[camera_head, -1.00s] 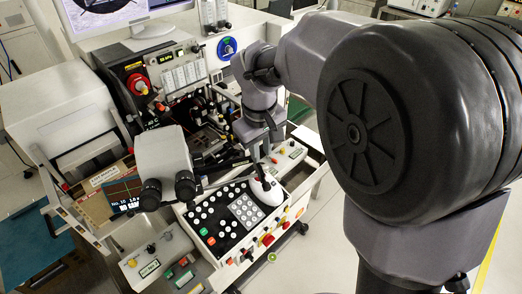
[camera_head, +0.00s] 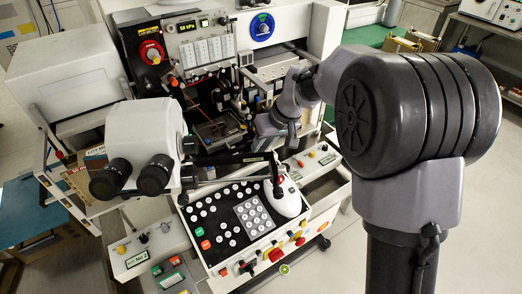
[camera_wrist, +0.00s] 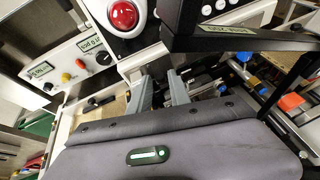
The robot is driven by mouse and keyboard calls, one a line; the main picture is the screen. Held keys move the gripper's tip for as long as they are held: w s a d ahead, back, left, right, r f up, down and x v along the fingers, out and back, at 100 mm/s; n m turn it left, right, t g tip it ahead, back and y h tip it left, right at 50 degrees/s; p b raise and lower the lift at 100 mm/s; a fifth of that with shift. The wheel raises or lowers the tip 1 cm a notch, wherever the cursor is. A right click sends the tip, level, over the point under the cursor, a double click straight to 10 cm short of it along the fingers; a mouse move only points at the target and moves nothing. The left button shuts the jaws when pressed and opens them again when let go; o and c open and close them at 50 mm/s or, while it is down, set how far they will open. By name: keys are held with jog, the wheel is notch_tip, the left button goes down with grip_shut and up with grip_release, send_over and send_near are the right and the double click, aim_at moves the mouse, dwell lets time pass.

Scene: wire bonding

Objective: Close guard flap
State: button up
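The guard flap is most likely the dark framed panel (camera_wrist: 235,36) with a small label at the upper right of the wrist view. In the head view a dark bar (camera_head: 232,159) in front of the machine's work area seems to be the same part. My gripper (camera_wrist: 160,76) shows two grey fingers apart, with nothing clearly between them. It is left of and below the panel in the wrist view and does not clearly touch it. In the head view my gripper is beside the work area at the bar's right end, its fingertips hidden.
The binocular microscope (camera_head: 150,150) stands left of the bar. The button console (camera_head: 236,222) with a white mouse-like control (camera_head: 287,197) lies below it. A red button (camera_wrist: 123,15) is close to my fingers. Open floor (camera_head: 335,250) lies to the right.

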jog(key=shift+w+a+f, duration=0.15)
jog(key=shift+f, duration=0.4)
grip_shut()
dwell(1.1)
